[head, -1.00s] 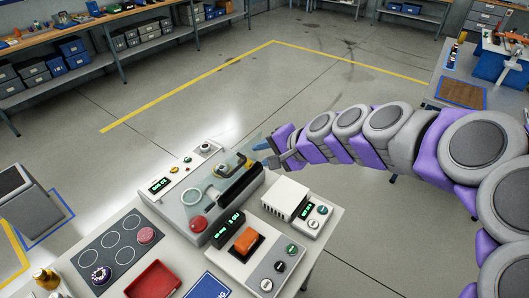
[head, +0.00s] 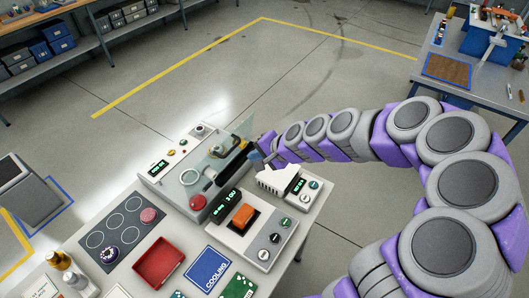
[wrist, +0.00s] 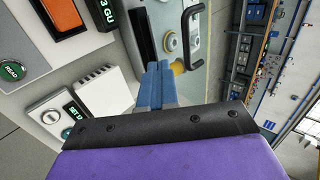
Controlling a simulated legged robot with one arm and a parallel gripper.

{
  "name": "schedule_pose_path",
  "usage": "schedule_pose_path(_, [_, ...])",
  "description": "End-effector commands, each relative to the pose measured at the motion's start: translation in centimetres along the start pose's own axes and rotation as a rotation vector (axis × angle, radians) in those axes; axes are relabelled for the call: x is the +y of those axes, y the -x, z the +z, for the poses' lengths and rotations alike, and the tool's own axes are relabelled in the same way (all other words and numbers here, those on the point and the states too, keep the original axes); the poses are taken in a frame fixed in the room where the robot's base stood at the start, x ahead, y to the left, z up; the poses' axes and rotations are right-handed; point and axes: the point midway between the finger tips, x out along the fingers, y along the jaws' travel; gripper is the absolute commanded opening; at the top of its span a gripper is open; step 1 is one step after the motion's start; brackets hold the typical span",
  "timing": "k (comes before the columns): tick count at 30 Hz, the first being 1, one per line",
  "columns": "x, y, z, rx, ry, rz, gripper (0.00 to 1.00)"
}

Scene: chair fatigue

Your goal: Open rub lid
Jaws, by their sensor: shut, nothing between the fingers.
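The rub tester is a grey machine (head: 165,172) on the bench, with a round red button at its front. A see-through lid panel (head: 244,127) stands tilted at its far right end, with a dark handle-like piece beside it. I cannot tell exactly how far the lid is raised. My gripper (head: 257,151) is shut and empty at the machine's right edge, just behind the white slotted box. In the wrist view its blue-grey fingers (wrist: 159,82) point at the machine's edge, beside a yellow part (wrist: 180,67). A black handle (wrist: 192,38) is farther off. Contact cannot be told.
The white slotted box (head: 279,180) is close under my gripper. An orange-switch control panel (head: 242,218), a red tray (head: 158,262) and a dark plate with round pads (head: 103,240) share the bench. Open floor (head: 300,70) lies beyond.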

Motion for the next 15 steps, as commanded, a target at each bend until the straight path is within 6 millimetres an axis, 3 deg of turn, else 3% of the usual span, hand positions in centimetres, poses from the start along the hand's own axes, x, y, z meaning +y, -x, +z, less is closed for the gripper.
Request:
schedule_pose_path(3, [0.0, -2.5, 0.1, -0.003, 0.002, 0.001, 0.00])
schedule_pose_path(15, [-2.6, -5.0, 0.1, 0.000, 0.000, -0.001, 0.00])
